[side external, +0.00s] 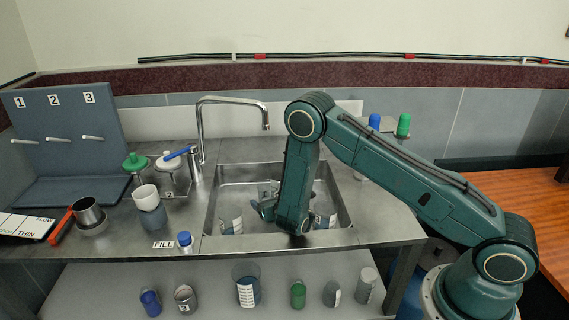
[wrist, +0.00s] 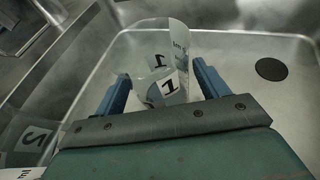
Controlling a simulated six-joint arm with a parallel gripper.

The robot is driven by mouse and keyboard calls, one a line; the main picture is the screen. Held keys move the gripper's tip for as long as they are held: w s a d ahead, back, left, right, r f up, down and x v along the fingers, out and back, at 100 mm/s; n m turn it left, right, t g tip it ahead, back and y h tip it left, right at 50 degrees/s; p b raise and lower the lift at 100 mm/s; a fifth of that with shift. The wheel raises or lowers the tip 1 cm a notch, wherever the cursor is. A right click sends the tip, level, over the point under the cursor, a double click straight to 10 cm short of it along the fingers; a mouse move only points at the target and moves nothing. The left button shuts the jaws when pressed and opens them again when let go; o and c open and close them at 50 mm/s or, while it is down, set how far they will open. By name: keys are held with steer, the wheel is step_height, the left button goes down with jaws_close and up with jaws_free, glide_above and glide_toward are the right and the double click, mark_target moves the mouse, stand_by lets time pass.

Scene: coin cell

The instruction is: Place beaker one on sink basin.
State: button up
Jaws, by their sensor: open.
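Beaker one (wrist: 177,50), clear with a label reading 1, is in the metal sink basin (wrist: 240,60) in the wrist view. My gripper (wrist: 162,70) is open, with its two blue fingers to the left and right of the beaker's outline. I cannot tell whether the beaker is between the fingertips or just beyond them. In the side view my gripper (side external: 264,199) is low inside the sink basin (side external: 335,185). A labelled clear beaker (side external: 232,226) stands in the basin's front left; its number is unreadable there.
A tap (side external: 201,130) rises behind the basin's left side.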

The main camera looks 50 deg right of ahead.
mark_target(276, 190)
steer(key=shift+r, duration=0.1)
steer(key=shift+r, duration=0.15)
steer(key=shift+s+a+r, duration=0.15)
steer(key=shift+s+a, duration=0.1)
steer(key=shift+s, duration=0.3)
steer(key=v, duration=0.4)
step_height(276, 190, up, 4)
steer(key=shift+w+d+r, duration=0.1)
steer(key=shift+r, duration=1.4)
